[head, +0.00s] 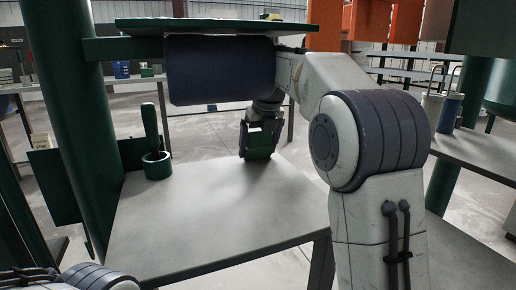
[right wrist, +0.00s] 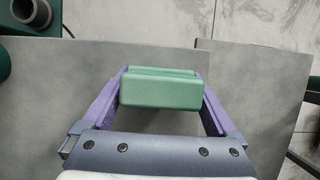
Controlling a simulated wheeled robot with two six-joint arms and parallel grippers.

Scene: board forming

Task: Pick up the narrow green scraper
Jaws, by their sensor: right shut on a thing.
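My right gripper (head: 257,143) is over the far part of the grey table, pointing down. It is shut on the narrow green scraper (head: 258,152), which shows as a small green block. In the right wrist view the scraper (right wrist: 161,89) lies crosswise between the two purple fingers of the right gripper (right wrist: 161,92), touching both. I cannot tell whether its lower edge touches the table. My left gripper is out of view.
A green cup (head: 157,167) with a dark upright handle (head: 150,124) stands at the table's left; the cup also shows in the right wrist view (right wrist: 30,13). The grey tabletop (head: 215,215) is otherwise clear. A dark green panel (head: 220,25) hangs above my right arm.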

